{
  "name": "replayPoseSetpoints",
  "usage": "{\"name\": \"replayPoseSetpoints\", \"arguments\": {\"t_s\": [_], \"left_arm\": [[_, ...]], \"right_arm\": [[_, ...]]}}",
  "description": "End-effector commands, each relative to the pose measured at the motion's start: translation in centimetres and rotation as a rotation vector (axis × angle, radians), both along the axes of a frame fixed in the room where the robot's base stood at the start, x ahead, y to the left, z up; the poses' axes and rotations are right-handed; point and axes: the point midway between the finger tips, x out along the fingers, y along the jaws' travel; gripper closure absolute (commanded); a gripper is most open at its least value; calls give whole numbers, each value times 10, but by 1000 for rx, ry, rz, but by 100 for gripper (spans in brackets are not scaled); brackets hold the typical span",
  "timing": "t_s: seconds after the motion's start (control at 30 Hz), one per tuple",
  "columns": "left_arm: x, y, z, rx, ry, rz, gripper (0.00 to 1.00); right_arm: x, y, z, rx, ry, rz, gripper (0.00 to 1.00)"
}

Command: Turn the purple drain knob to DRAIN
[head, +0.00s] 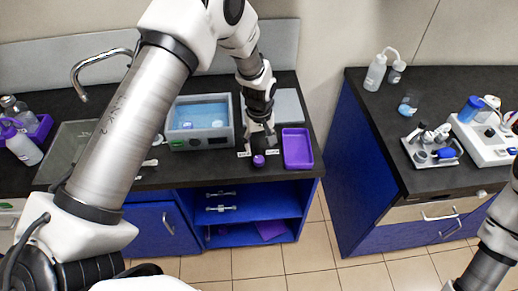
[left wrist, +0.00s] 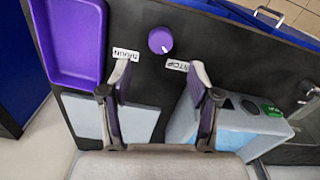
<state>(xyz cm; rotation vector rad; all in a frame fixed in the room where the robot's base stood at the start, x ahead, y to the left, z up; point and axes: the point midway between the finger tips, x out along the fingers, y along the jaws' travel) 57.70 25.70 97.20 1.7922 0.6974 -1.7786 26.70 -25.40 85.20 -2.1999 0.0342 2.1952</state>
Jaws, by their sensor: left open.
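The purple drain knob (head: 259,160) sits on the black counter in front of the water bath. In the left wrist view the knob (left wrist: 160,40) is round, with a small white pointer mark on its lower right side, toward the STOP label (left wrist: 177,66). The DRAIN label (left wrist: 124,52) lies on the knob's other side. My left gripper (head: 258,140) is open and empty, just behind the knob. In the left wrist view its fingertips (left wrist: 160,80) point toward the knob and are apart from it. Only my right arm shows at the lower right; its gripper is out of view.
The water bath (head: 176,143) stands left of the knob, and a purple tray (head: 297,165) lies right of it. A grey plate (head: 290,108) lies behind. A faucet (head: 88,66) and bottles stand further left. A second counter (head: 420,183) with lab items is at the right.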

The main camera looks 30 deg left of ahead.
Motion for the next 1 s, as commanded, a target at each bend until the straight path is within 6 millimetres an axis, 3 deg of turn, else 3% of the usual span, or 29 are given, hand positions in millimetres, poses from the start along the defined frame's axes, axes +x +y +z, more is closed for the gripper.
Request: {"name": "replayPoseSetpoints", "arguments": {"t_s": [0.4, 0.7, 0.73, 0.9, 1.0], "left_arm": [[-1, 0, -68, -1, 6, 1, 38], [-1, 0, -79, -1, 4, 0, 38], [-1, 0, -79, -1, 4, 0, 42], [-1, 0, -79, -1, 4, 0, 98], [-1, 0, -79, -2, 4, 0, 98]], "right_arm": [[0, 0, 24, 0, 0, 0, 60], [0, 0, 24, 0, 0, 0, 60], [0, 0, 24, 0, 1, 0, 60], [0, 0, 24, 0, 0, 0, 60], [0, 0, 24, 0, 0, 0, 60]]}}
